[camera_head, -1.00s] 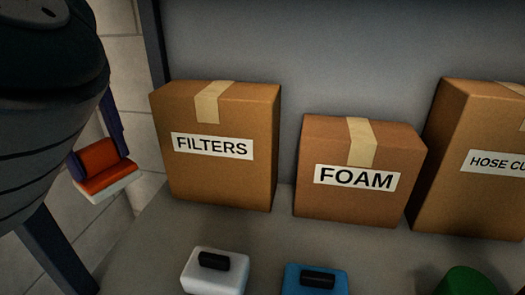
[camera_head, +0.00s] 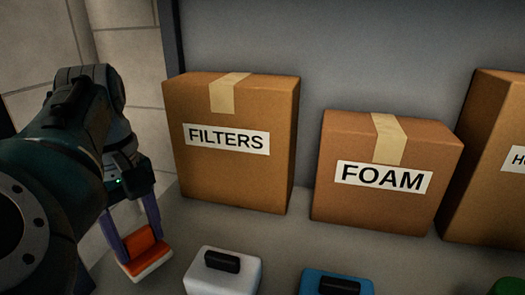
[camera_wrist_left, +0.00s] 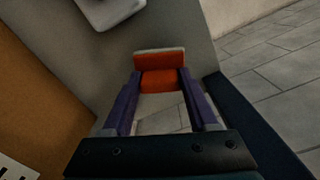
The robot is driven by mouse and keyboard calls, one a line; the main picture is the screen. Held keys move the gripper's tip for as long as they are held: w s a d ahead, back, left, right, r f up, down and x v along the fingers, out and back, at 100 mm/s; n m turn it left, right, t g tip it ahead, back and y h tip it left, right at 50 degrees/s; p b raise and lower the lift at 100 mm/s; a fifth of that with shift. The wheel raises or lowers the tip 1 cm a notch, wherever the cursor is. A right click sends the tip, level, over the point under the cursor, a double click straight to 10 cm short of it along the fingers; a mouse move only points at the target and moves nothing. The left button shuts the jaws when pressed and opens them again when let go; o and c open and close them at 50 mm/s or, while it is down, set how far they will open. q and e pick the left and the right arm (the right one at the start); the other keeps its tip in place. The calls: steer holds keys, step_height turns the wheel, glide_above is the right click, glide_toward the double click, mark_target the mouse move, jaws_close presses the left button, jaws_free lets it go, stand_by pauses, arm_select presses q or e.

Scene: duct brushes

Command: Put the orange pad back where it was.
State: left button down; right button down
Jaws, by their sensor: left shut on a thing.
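The orange pad (camera_head: 141,247) has an orange body with a pale layer along its lower side. My left gripper (camera_head: 137,236) is shut on it, with one purple finger on each side. In the head view it is at the lower left, by the left end of the grey shelf. The pad also shows in the left wrist view (camera_wrist_left: 160,80), between the fingertips of my left gripper (camera_wrist_left: 157,85). I cannot tell whether the pad touches the shelf. My right gripper is not in view.
A white block with a black handle (camera_head: 222,272) and a blue one (camera_head: 336,284) stand on the shelf (camera_head: 285,240). Behind them are the FILTERS box (camera_head: 232,170), the FOAM box (camera_head: 385,205) and a third carton (camera_head: 490,150). A green thing shows at lower right.

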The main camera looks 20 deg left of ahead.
mark_target(137, 235)
arm_select(q)
steer(key=shift+f, duration=1.25)
steer(key=shift+f, duration=0.1)
steer(key=shift+c, duration=0.9)
jaws_free()
step_height(137, 235, up, 12)
steer(key=shift+r+p, duration=0.15)
steer(key=shift+p, duration=0.45)
